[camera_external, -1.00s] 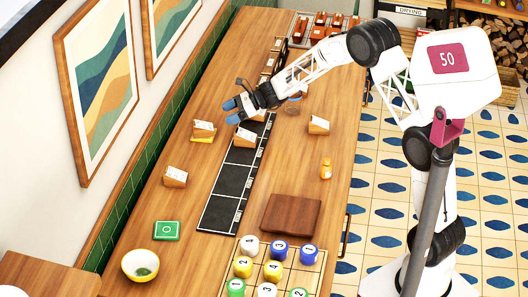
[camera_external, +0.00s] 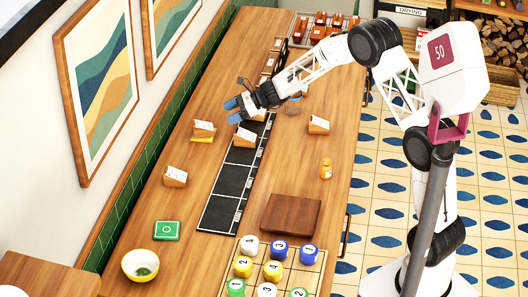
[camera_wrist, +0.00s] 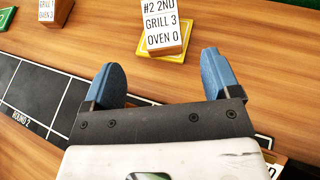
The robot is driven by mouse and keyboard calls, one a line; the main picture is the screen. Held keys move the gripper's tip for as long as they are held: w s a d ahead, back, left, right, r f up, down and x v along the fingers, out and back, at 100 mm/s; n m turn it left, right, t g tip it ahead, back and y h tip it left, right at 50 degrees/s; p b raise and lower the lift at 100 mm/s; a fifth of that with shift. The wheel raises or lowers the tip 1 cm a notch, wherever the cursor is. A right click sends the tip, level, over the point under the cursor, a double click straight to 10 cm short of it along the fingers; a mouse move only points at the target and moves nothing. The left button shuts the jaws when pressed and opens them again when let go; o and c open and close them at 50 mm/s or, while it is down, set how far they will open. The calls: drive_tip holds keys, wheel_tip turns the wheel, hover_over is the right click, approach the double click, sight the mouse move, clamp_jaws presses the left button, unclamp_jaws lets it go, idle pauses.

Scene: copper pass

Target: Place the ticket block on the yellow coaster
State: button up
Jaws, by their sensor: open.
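A wooden ticket block (camera_external: 204,129) with a white ticket on its sloped top stands on the yellow coaster (camera_external: 201,139), left of the dark strip. In the wrist view the ticket block (camera_wrist: 165,28) reads "#2 2ND, GRILL 3, OVEN 0", and the yellow coaster (camera_wrist: 147,48) shows around its base. The top of the block is cut off by that frame's edge. My gripper (camera_external: 232,111) is open, its blue fingertips apart with nothing between them. In the wrist view my gripper (camera_wrist: 163,75) is apart from the block, with bare wood between the fingertips.
Other ticket blocks stand at the left (camera_external: 175,177), on the dark strip (camera_external: 244,137) and to its right (camera_external: 318,125).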

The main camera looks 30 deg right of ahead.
drive_tip(key=s+d+r+n+g+h, duration=0.1)
drive_tip(key=s+d+r+n, duration=0.3)
drive_tip(key=s, duration=0.5)
drive_tip(key=s+d+r+n+g+h, duration=0.1)
drive_tip(key=s+d+r+n+h, duration=0.15)
drive_tip(key=s+r, duration=0.5)
drive_tip(key=s+d+r+n+g+h, duration=0.15)
drive_tip(key=s+r+n, duration=0.3)
drive_tip(key=s, duration=0.55)
drive_tip(key=s+d+n+h, duration=0.3)
drive_tip(key=s+d+n, duration=0.2)
drive_tip(key=s, duration=1.1)
drive_tip(key=s+d+n+t+h, duration=0.1)
drive_tip(key=s+d+n+h, duration=0.3)
drive_tip(key=s+d, duration=0.6)
drive_tip(key=s+n, duration=0.2)
drive_tip(key=s, duration=0.4)
drive_tip(key=shift+s+r+h, duration=0.2)
drive_tip(key=shift+s+h, duration=0.05)
drive_tip(key=shift+h, duration=0.05)
